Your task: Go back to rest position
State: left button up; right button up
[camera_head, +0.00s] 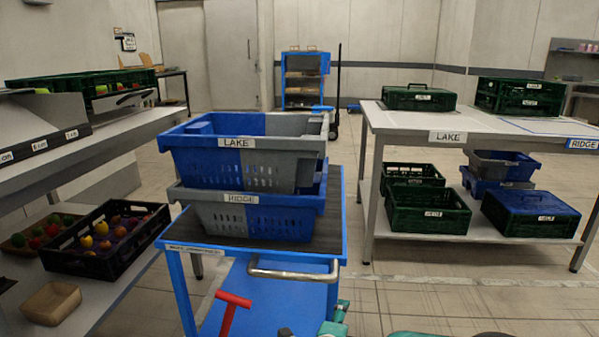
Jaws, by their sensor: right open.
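My right gripper (336,318) shows only in part at the bottom edge, in front of the blue cart. It is open, and nothing shows between its fingers; most of it is cut off. My left gripper is out of view. Two blue-and-grey crates are stacked on the cart: the crate labelled LAKE (237,143) is on top and the crate labelled RIDGE (240,198) is below. My right gripper is apart from both, below and in front of them.
The blue cart (340,235) has a metal handle (293,274) in front. A red T-shaped handle (232,300) stands at the lower left. A shelf with produce crates (105,262) is at left. A table (400,121) with green crates is at right. Floor between cart and table is clear.

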jog(key=s+d+f+n+g+y, duration=0.1)
jog(key=s+d+f+n+g, duration=0.2)
jog(key=f, duration=0.4)
jog(key=s+d+f+n+g+y, duration=0.1)
jog(key=s+d+f, duration=0.2)
jog(key=d+f, duration=0.3)
jog(key=s+d+f+n+g, duration=0.1)
jog(key=s+d+f, duration=0.2)
jog(key=f, duration=0.6)
jog(key=s+a+f+n+g+y, duration=0.2)
jog(key=s+a+n+g, duration=0.1)
jog(key=s+n, duration=0.3)
jog(key=s+a+f+n+g+y, duration=0.2)
jog(key=s+a+n+y, duration=0.1)
jog(key=s, duration=0.5)
jog(key=s+a+f+n+g+y, duration=0.25)
jog(key=s+n, duration=0.25)
jog(key=s, duration=0.3)
notch_tip(320, 180, up, 38)
jog(key=p, duration=3.9)
jog(key=shift+w+h, duration=0.3)
jog(key=shift+h, duration=0.05)
jog(key=shift+a, duration=0.1)
